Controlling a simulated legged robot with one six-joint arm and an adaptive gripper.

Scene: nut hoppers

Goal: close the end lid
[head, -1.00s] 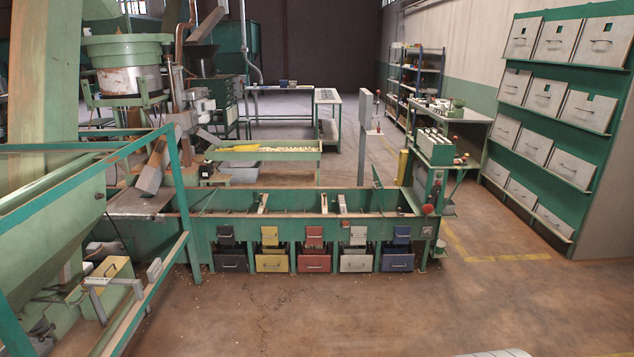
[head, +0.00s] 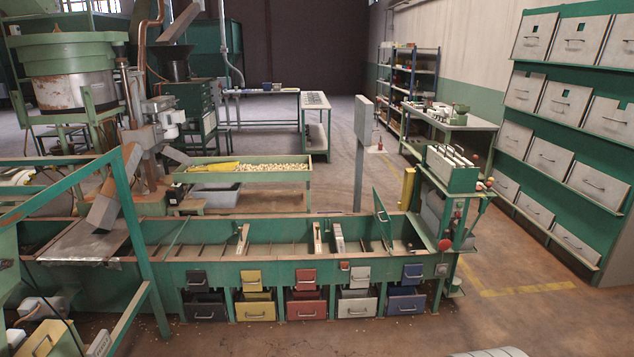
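The long green hopper trough (head: 200,262) stands across the middle of the head view, divided into several bays. A green lid (head: 381,208) at its right end stands raised, tilted up from the trough, and the end bay beside it is open at the top. I take this to be the end lid. My gripper is not in view, so I cannot see whether it is open or holds anything.
Coloured drawers, including a yellow one (head: 255,311), line the trough's front. A green stand (head: 448,205) with a red knob adjoins its right end. A green frame (head: 128,205) stands at left. A panel rack (head: 560,130) stands at right.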

